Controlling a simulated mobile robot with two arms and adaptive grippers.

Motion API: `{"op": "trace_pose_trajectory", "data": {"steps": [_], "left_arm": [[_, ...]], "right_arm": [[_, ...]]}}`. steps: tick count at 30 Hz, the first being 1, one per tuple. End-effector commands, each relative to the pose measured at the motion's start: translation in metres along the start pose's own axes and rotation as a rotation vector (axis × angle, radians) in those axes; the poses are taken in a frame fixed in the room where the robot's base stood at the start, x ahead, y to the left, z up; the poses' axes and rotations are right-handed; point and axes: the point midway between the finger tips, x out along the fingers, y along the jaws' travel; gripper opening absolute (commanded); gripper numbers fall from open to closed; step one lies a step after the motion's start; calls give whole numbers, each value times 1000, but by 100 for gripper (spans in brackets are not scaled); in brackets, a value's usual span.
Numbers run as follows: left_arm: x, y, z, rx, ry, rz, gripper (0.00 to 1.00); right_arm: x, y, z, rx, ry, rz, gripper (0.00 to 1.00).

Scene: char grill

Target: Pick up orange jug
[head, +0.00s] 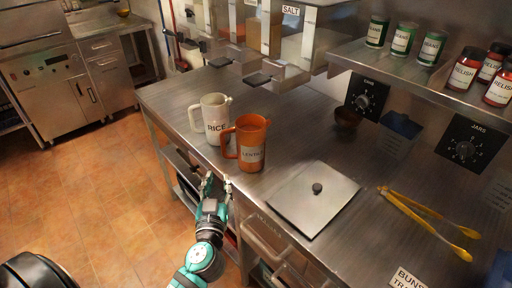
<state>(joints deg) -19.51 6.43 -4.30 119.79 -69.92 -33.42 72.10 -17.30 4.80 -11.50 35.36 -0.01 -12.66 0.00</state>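The orange jug (251,146) stands upright on the steel counter, with a white label on its front and its handle toward the left. My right gripper is not in view.
A metal lid (313,197) with a dark knob lies right of the jug. Yellow tongs (428,222) lie farther right. A small dark bowl (347,117) sits at the back. Dispensers (275,72) hang over the counter's rear left. A shelf above holds several cans and relish jars.

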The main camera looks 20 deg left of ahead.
Motion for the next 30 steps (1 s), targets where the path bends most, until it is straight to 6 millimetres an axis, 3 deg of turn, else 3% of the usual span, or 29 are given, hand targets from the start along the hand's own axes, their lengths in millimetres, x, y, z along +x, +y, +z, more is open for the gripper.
{"op": "trace_pose_trajectory", "data": {"steps": [1,5,12,19,30], "left_arm": [[13,0,-7,4,4,1,27],[42,1,-8,6,5,2,27],[88,1,-5,5,4,2,27],[104,1,-3,5,3,2,27],[147,1,-4,7,4,3,27]], "right_arm": [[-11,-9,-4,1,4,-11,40],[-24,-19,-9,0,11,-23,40],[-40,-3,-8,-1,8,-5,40],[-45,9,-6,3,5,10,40],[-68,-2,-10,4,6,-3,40]]}}
